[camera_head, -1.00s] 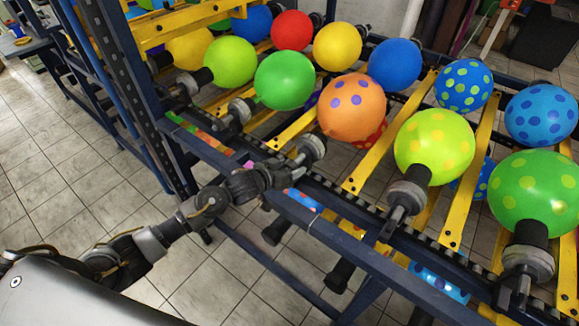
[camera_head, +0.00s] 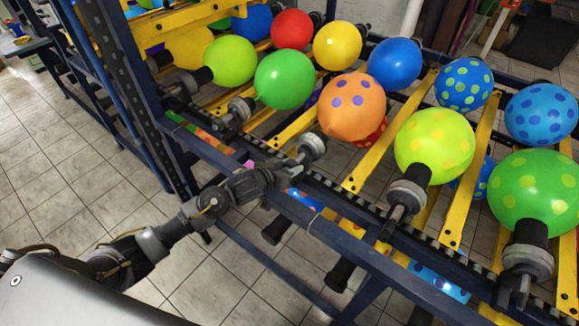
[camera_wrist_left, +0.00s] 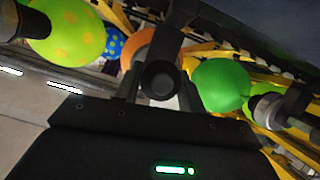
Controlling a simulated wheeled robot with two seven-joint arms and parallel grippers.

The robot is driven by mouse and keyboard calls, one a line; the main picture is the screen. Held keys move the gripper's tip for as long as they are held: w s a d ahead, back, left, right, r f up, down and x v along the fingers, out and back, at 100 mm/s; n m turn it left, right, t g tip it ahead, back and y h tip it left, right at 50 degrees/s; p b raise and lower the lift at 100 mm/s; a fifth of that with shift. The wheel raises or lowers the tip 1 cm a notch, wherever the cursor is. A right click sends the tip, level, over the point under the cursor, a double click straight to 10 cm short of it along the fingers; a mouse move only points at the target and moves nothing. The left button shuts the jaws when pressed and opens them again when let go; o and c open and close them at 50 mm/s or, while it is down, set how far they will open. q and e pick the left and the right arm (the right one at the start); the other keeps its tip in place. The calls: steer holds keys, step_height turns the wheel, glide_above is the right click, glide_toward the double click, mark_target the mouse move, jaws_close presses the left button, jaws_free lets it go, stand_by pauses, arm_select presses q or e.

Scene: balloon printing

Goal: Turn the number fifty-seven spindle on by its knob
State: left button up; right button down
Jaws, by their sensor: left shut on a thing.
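The spindle in front of my left arm carries an orange balloon with purple dots (camera_head: 352,106). Its grey collar (camera_head: 312,146) sits at the rail, just beyond my left gripper (camera_head: 287,168). In the left wrist view, a round black knob (camera_wrist_left: 160,80) sits between the fingers of my left gripper, which is shut on it. The orange balloon (camera_wrist_left: 135,52) shows partly behind that knob. No spindle number is legible, so I cannot read fifty-seven. My right gripper is not in view.
A green balloon (camera_head: 284,80) on the left and a yellow-dotted lime balloon (camera_head: 434,146) on the right stand on neighbouring spindles. The dark blue front rail (camera_head: 345,228) runs below my gripper. Tiled floor (camera_head: 60,180) is clear at left.

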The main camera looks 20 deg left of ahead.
arm_select(q)
steer(key=m+y, duration=0.2)
steer(key=m, duration=0.1)
steer(key=shift+d+f+t+b, duration=0.1)
steer(key=shift+t+b, duration=0.3)
steer(key=shift+m+t+y, duration=0.4)
steer(key=shift+m+y, duration=0.3)
steer(key=shift+m, duration=0.3)
steer(key=m+y+p, duration=0.1)
steer(key=m, duration=0.1)
steer(key=m+t+p, duration=0.1)
steer(key=m, duration=0.1)
steer(key=shift+s+d+t+y, duration=0.1)
steer(key=shift+t+y, duration=0.2)
steer(key=shift+y, duration=0.1)
steer(key=shift+f+m+t+y+p, duration=0.15)
steer(key=shift+m+t+p, duration=0.25)
steer(key=shift+m, duration=0.4)
steer(key=shift+r+m+t+y+p, duration=0.15)
steer(key=shift+m+t+p, duration=0.25)
steer(key=shift+m, duration=0.4)
steer(key=shift+f, duration=0.1)
steer(key=o, duration=1)
